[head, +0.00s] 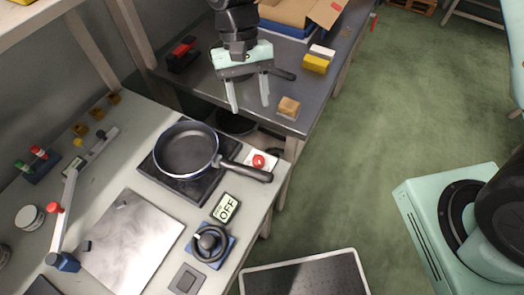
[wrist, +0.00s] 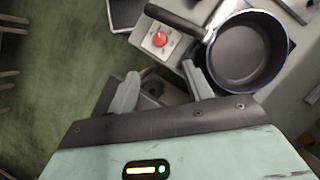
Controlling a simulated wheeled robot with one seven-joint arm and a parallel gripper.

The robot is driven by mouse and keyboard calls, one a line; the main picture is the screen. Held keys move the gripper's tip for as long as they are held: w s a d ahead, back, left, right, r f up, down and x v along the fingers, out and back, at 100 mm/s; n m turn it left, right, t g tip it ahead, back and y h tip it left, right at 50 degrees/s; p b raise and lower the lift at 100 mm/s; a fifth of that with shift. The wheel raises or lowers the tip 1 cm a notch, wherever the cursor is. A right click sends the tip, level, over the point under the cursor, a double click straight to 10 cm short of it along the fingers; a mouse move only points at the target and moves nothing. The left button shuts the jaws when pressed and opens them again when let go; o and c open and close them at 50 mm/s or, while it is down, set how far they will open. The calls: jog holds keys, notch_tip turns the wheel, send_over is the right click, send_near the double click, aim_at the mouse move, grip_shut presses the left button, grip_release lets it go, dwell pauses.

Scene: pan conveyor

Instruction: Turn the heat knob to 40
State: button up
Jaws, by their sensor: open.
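A red knob (head: 258,161) sits on a white plate with dark marks at the right edge of the light bench, beside the pan handle. The red knob also shows in the wrist view (wrist: 159,39), above the fingers; its setting is too small to read. A small display (head: 226,208) on the bench reads OFF. A black round control (head: 210,243) on a blue base stands in front of the display. My gripper (head: 249,105) is open and empty, beyond the red knob and apart from it. In the wrist view my gripper (wrist: 160,72) has its fingers spread.
A dark frying pan (head: 186,149) sits on a black hotplate (head: 198,194), its handle reaching right, close to the red knob. A grey table (head: 205,84) behind holds a wooden block (head: 289,107), a yellow-and-white sponge (head: 317,62) and a cardboard box (head: 300,12). Green floor lies right.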

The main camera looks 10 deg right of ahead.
aim_at(258, 159)
jog(key=p+x, duration=0.2)
jog(key=x, duration=1.3)
jog(key=shift+f+p, duration=0.25)
jog(key=shift+p, duration=0.1)
jog(key=c, duration=1)
